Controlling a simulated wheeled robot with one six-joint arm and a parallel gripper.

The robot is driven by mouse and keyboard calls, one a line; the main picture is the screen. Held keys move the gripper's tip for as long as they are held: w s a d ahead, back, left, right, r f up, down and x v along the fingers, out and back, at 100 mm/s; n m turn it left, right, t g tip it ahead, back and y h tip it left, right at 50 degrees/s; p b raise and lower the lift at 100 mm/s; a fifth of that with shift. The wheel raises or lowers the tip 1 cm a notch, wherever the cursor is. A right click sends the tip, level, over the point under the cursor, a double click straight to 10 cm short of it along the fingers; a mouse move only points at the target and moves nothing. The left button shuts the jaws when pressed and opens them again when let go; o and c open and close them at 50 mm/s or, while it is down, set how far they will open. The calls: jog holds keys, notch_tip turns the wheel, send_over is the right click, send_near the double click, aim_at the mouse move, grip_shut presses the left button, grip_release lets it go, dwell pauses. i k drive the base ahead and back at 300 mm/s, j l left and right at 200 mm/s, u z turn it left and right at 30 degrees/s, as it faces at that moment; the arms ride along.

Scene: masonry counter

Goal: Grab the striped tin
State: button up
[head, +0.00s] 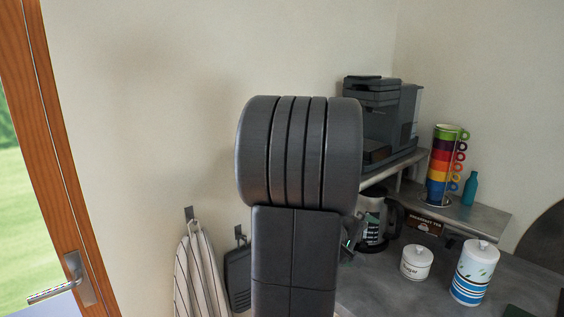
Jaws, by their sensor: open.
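The striped tin (472,275) is a white lidded canister with blue bands around its lower half and dark marks higher up. It stands upright on the grey counter at the lower right of the head view. My own dark arm fills the middle of the view, to the left of the tin and apart from it.
A small white lidded jar (416,264) stands just left of the tin. Behind are a coffee pot (374,222), a brown box (422,226), and a raised shelf (478,212) with a coffee machine (385,112), stacked colourful mugs (441,165) and a teal bottle (469,189).

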aim_at(471, 280)
jog(key=i+j+z, duration=0.2)
jog(key=j, duration=0.15)
jog(key=z, duration=1.3)
jog(key=i, duration=0.5)
